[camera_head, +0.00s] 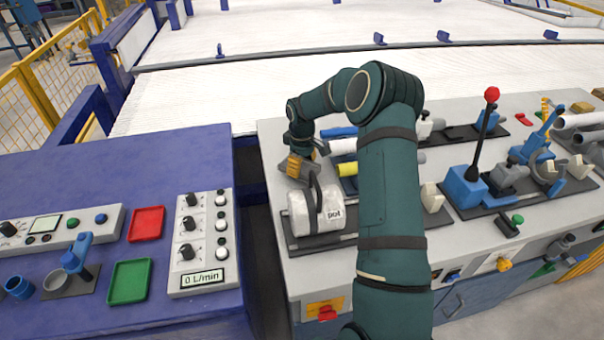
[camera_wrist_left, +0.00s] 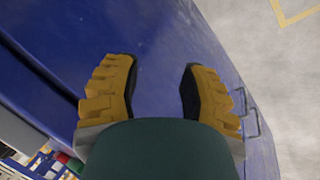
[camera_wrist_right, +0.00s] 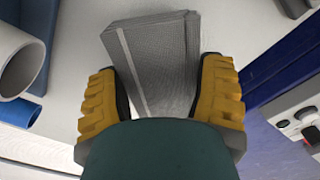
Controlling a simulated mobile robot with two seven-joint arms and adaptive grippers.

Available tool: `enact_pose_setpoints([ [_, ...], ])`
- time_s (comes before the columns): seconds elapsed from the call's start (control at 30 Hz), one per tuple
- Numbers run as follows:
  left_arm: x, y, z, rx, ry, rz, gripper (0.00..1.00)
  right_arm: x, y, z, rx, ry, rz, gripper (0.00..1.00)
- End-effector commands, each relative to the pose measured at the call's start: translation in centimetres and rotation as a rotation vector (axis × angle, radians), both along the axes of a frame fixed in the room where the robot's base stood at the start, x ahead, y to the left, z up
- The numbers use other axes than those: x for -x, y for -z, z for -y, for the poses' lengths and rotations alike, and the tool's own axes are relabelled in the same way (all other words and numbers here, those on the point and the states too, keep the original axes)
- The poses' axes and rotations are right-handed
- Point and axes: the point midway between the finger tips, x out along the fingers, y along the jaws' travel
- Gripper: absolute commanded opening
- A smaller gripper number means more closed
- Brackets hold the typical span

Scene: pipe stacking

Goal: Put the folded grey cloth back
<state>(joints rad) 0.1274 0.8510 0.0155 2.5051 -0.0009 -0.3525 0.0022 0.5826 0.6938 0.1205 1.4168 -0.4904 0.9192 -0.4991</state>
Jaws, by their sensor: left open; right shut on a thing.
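The folded grey cloth (camera_wrist_right: 160,62) shows in the right wrist view as a flat layered stack with a pale stripe near its left edge. My right gripper (camera_wrist_right: 163,85) is shut on it, with one yellow-padded finger on each side. In the head view my right gripper (camera_head: 297,167) is over the left part of the grey bench, just behind the white container (camera_head: 300,214); the cloth is hard to make out there. My left gripper (camera_wrist_left: 160,78) is open and empty in the left wrist view, above a blue surface. It is not seen in the head view.
A blue table (camera_head: 60,185) at the left holds a red tray (camera_head: 146,223), a green tray (camera_head: 130,281) and a knob panel (camera_head: 203,240). A dark gap separates bench and table.

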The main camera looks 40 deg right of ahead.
Motion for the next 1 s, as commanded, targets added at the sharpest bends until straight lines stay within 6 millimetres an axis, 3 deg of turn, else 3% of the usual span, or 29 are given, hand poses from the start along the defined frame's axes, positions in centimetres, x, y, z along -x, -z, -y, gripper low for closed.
enact_pose_setpoints([
  [0.03,-0.1,0.4,0.0,0.0,0.0,0.001,0.42,0.1,1.2,0.0,-0.001,0.0,-0.002,0.31],
  [0.17,-0.1,0.7,0.0,0.0,-0.001,0.003,0.42,0.1,2.8,0.0,0.0,0.0,-0.002,0.31],
  [0.53,-0.2,0.8,0.0,0.0,-0.001,0.004,0.42,0.0,3.1,0.0,0.0,0.0,0.0,0.31],
  [0.57,-0.2,0.7,0.0,0.0,-0.001,0.004,0.42,0.0,3.1,0.0,0.0,0.0,0.0,0.83],
  [0.6,-0.2,0.7,0.0,0.0,-0.001,0.004,0.42,0.0,3.0,0.0,0.0,0.0,0.0,0.97],
  [1.0,-0.1,0.5,0.0,0.0,-0.001,0.003,0.42,0.0,2.6,0.0,0.001,0.0,0.0,0.99],
])
